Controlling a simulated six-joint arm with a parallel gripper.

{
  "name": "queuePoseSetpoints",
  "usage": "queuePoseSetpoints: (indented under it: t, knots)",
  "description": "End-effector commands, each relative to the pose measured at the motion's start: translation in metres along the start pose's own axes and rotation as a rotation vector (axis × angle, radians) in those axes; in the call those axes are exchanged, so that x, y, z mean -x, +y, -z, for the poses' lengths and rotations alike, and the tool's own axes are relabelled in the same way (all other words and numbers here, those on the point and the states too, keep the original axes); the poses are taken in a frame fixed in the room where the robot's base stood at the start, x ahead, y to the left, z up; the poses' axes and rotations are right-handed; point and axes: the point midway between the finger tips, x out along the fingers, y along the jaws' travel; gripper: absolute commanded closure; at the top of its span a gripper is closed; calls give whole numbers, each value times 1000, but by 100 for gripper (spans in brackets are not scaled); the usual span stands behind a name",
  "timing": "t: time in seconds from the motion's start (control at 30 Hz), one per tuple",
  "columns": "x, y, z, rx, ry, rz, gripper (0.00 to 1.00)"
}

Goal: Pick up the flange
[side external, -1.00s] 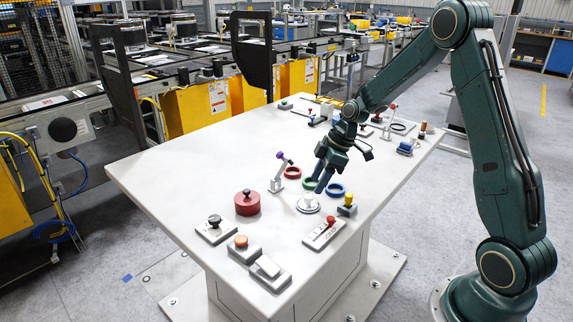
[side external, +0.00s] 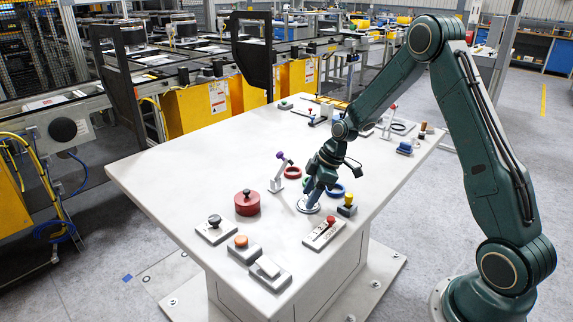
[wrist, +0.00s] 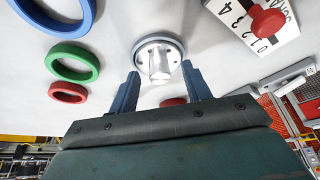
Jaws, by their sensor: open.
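The flange (wrist: 158,52) is a round, silvery-white disc with a raised central hub, on the white table. In the wrist view it lies just beyond my fingertips, centred between them. In the side view the flange (side external: 307,206) shows only in part, since my gripper covers its upper side. My gripper (wrist: 160,84) is open, with one blue finger to each side of the hub and nothing held. In the side view my gripper (side external: 313,195) points down at the flange. I cannot tell whether the fingers touch it.
Blue (wrist: 62,10), green (wrist: 74,62) and red (wrist: 67,92) rings lie beside the flange. A lever plate with a red knob (wrist: 268,20) and a yellow-knobbed block (side external: 348,200) stand close by. A red cylinder (side external: 247,204) sits to the left. The table's left part is clear.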

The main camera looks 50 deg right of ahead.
Motion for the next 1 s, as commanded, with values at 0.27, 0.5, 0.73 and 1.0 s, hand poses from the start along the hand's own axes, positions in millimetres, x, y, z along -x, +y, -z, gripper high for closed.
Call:
queuePoseSetpoints:
  t: [0.27,0.5,0.73,1.0]
  knots:
    - [0,0,0,0,0,0,52]
    - [0,0,0,0,0,0,73]
    - [1,0,0,1,1,-1,100]
    - [2,0,1,1,2,-1,100]
